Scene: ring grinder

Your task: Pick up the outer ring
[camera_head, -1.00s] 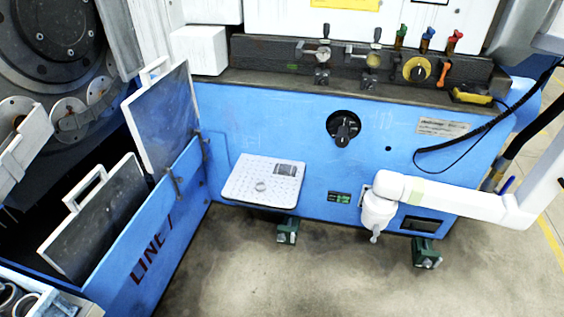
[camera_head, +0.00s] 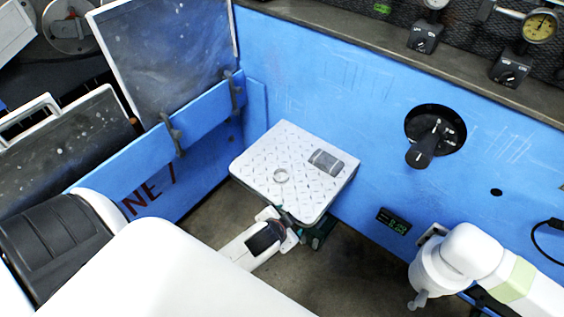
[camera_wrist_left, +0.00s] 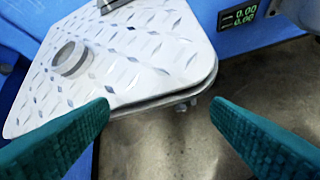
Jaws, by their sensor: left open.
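The outer ring, a small pale grey ring (camera_head: 281,176), lies flat on a white diamond-patterned plate (camera_head: 262,150). In the left wrist view the ring (camera_wrist_left: 70,58) sits on the plate (camera_wrist_left: 150,75) at upper left, beyond the fingers. My left gripper (camera_head: 290,217) is at the plate's near edge in the head view. In the wrist view the left gripper (camera_wrist_left: 160,125) has its green fingers wide apart, with nothing between them. It is short of the ring and not touching it. Part of my right arm (camera_head: 465,260) shows at right; I see no right gripper fingers.
A grey rectangular piece (camera_head: 326,161) is on the plate, right of the ring. A blue machine wall (camera_head: 370,110) with a black knob (camera_head: 434,136) rises behind. A low blue wall (camera_head: 200,150) with dark upright panels (camera_head: 170,50) stands left. Open floor lies in front.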

